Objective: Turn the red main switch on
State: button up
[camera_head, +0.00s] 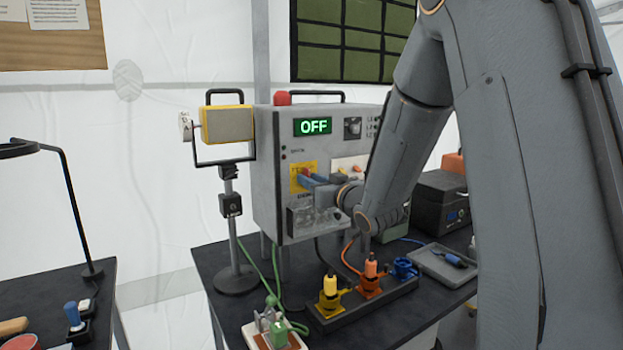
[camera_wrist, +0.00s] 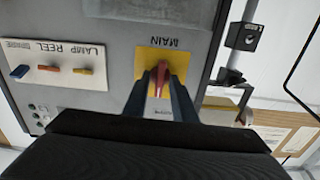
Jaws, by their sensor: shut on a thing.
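The red main switch (camera_wrist: 158,78) sits on a yellow plate marked MAIN (camera_wrist: 181,66) on the grey cabinet (camera_wrist: 100,102). In the wrist view its handle lies between the two fingers of my gripper (camera_wrist: 160,88), which is shut on it. In the head view my gripper (camera_head: 315,181) reaches the yellow plate (camera_head: 294,178) on the front of the cabinet (camera_head: 268,200), and the switch is mostly hidden by the fingers. A green lit display (camera_head: 313,126) on the cabinet reads OFF.
A white panel (camera_wrist: 57,66) beside the switch carries blue, orange and yellow small switches. A work lamp (camera_head: 228,124) on a stand is left of the cabinet. Yellow (camera_head: 330,287) and orange (camera_head: 371,268) plugs sit in a strip on the table below. A tray (camera_head: 432,264) lies right.

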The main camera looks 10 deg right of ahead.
jog(key=shift+m+p, duration=1.6)
jog(key=shift+m, duration=2.6)
jog(key=shift+f, duration=0.1)
jog(key=o, duration=0.7)
jog(key=shift+c, duration=0.2)
jog(key=b+v, duration=0.2)
jog(key=v, duration=0.6)
